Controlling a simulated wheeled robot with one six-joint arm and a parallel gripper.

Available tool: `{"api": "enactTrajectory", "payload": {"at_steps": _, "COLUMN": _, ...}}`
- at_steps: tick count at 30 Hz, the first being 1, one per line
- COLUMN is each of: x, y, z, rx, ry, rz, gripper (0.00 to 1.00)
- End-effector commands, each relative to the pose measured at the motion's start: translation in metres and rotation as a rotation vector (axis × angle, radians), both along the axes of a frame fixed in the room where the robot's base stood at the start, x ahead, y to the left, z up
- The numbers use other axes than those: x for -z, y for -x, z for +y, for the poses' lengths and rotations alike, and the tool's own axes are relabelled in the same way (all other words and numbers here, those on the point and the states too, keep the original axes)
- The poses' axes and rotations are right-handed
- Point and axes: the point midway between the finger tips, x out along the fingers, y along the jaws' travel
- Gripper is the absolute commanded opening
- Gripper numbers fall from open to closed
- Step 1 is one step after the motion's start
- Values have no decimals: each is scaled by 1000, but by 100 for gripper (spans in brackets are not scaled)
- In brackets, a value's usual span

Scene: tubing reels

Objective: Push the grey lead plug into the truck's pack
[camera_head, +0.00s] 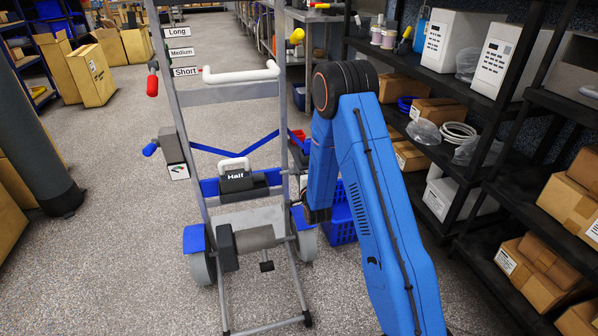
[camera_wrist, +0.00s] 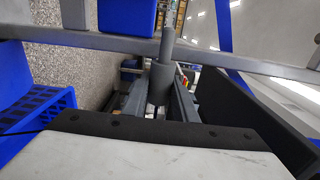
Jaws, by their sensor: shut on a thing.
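My gripper (camera_wrist: 158,104) shows in the wrist view with its two grey fingers closed around a grey cylindrical plug (camera_wrist: 161,80), which has a thinner stem pointing up in the picture. In the head view my blue arm hides the gripper and the plug, close to the truck's right side. The hand truck (camera_head: 182,100) stands upright in the middle of the head view. A black box marked "Half" (camera_head: 237,182) with a white handle sits low on it, in a blue holder. A grey box (camera_head: 171,146) is on its left post. I cannot tell which is the pack, or whether the plug touches anything.
The truck has a white bar (camera_head: 240,75), labels Long, Medium and Short, and a blue strap (camera_head: 235,150). A blue crate (camera_head: 340,222) stands right behind my arm. Black shelves (camera_head: 455,90) with boxes line the right.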

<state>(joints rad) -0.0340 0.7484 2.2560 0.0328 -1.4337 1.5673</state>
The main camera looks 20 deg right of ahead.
Motion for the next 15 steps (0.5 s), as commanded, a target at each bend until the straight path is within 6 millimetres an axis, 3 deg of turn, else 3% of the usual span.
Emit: {"api": "enactTrajectory", "payload": {"at_steps": 15, "x": 0, "y": 0, "z": 43, "rx": -1, "ry": 0, "rz": 0, "gripper": 2}}
